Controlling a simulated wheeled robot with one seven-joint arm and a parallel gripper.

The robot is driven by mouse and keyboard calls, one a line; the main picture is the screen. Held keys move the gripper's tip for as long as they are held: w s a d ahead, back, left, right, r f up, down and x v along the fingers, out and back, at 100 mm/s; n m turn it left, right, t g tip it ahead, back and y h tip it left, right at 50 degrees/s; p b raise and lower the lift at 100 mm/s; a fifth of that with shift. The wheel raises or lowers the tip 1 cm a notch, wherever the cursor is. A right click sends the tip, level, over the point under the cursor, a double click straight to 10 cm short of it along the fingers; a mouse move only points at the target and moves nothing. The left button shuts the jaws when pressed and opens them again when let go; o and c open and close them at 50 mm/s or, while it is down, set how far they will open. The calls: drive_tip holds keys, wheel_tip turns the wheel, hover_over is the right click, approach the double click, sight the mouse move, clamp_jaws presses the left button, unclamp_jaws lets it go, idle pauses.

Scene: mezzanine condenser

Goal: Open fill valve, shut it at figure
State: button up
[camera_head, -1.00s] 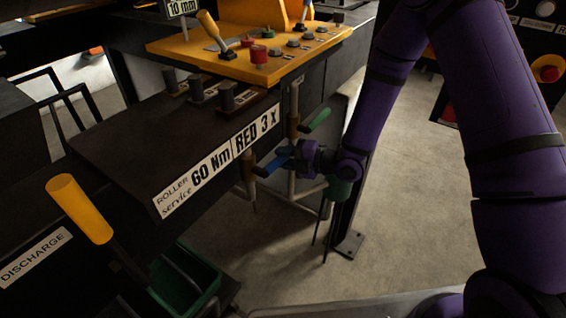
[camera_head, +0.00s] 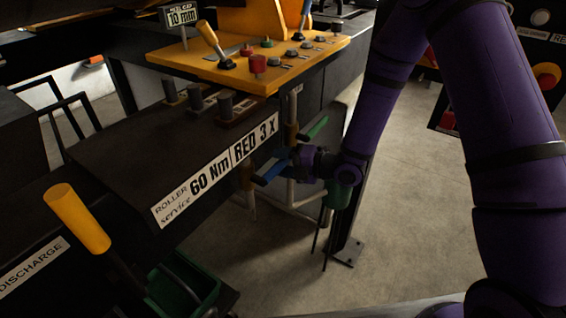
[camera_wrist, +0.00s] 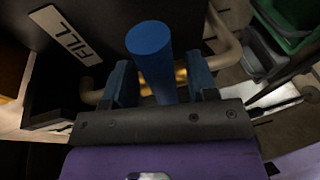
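The blue fill valve handle (camera_wrist: 152,58) stands up between the two fingers of my gripper (camera_wrist: 162,88) in the wrist view. Narrow dark gaps seem to show on both sides of it, so the fingers look open around it. A white FILL label (camera_wrist: 65,35) is to its left. In the head view my gripper (camera_head: 277,168) is small and dim at the pipework below the bench edge; blue parts show there, but handle and fingers are hard to tell apart.
A green handle (camera_head: 317,128) sits just above my gripper on the pipework. The yellow control panel (camera_head: 190,60) has knobs and a lever. A yellow-gripped lever (camera_head: 78,218) stands by the DISCHARGE label (camera_head: 30,265). A dark post (camera_head: 345,225) stands right of the pipes; floor beyond is clear.

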drive_tip(key=v, duration=1.1)
idle(1.3)
drive_tip(key=w+d+r+m+t+h, duration=0.1)
drive_tip(key=d+r+m+t+h, duration=0.1)
drive_tip(key=d+r+m+h, duration=0.6)
drive_tip(key=d+r+m+t+h, duration=0.1)
drive_tip(key=d+r+m+h, duration=0.45)
drive_tip(key=r, duration=0.45)
drive_tip(key=s+r+m+g, duration=0.1)
drive_tip(key=s+r+m, duration=0.2)
drive_tip(key=s+m, duration=0.2)
drive_tip(key=s+d+r+m+g, duration=0.1)
drive_tip(key=s+r+m, duration=0.3)
drive_tip(key=s, duration=0.7)
drive_tip(key=s+r+m+g, duration=0.2)
drive_tip(key=s+r+m, duration=0.2)
drive_tip(key=s+m, duration=0.4)
drive_tip(key=shift+s+d+r+h, duration=0.15)
drive_tip(key=shift+s+d+h, duration=0.2)
drive_tip(key=shift+s+h, duration=0.1)
